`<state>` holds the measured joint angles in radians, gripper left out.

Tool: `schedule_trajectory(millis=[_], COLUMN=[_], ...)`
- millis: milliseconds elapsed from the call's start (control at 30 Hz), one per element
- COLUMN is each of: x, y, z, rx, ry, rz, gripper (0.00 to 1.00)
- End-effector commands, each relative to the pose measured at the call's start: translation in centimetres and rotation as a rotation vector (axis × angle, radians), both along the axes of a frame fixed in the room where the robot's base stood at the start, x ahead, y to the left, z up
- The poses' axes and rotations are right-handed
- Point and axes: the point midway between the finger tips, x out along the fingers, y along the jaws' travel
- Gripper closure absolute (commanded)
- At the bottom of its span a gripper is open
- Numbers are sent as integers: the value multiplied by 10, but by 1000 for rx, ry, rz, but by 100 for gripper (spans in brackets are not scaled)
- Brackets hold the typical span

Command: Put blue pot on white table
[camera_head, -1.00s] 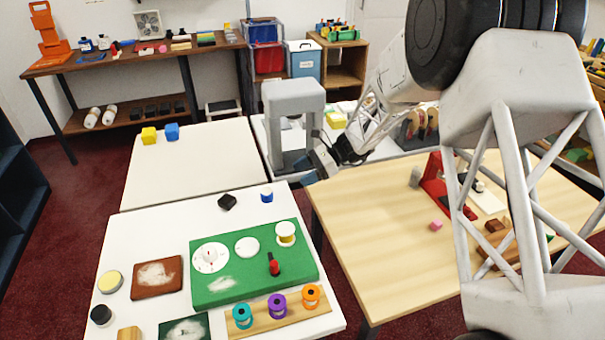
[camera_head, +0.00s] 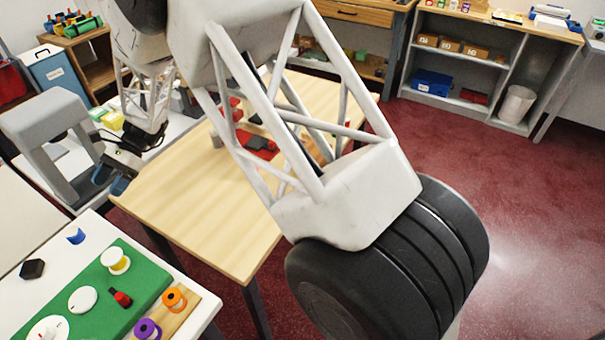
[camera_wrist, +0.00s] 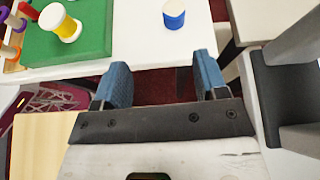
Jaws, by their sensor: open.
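A small blue pot (camera_head: 75,235) with a pale part stands on the near white table (camera_head: 60,258), close to that table's far right edge. It also shows in the wrist view (camera_wrist: 174,18), at the top, beyond my fingertips and apart from them. My gripper (camera_head: 112,181) hangs by the far left corner of the wooden table, to the right of and beyond the pot. In the wrist view my gripper (camera_wrist: 162,72) has its two blue fingers spread, with nothing between them but the dark red floor below.
A green board (camera_head: 98,295) with a yellow-and-white spool (camera_head: 115,261) lies near the pot. A black block (camera_head: 32,269) is left of it. A grey arch-shaped stand (camera_head: 50,140) rises close beside my gripper. The wooden table (camera_head: 205,195) has bare room at its left.

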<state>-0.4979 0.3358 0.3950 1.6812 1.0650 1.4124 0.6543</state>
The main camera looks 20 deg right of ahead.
Motion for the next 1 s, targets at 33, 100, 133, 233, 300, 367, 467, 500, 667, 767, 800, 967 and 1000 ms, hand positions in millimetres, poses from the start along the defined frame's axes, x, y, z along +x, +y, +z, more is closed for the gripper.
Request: schedule_trajectory(millis=[33,100,133,233,300,367,467,500,667,767,800,967,1000], x=[-1,-4,-5,-11,-15,-20,-28,-31,-48,-60,-65,-86,-92], y=[-11,-27,-34,-61,-80,-96,-123,-134,-176,-202,-212,-253,-263], z=[10,22,28,45,58,68,84,90,112,125,130,149,153], rx=[-1,-6,-8,-19,-26,-34,-48,-52,-80,-97,-104,-137,-146], ry=[-25,-63,-82,-146,-191,-230,-293,-321,-421,-483,-509,-608,-632], rz=[2,10,14,28,38,48,63,71,100,120,128,163,170], gripper=[34,34,34,34,34,34,34,34,34,34,34,34,34])
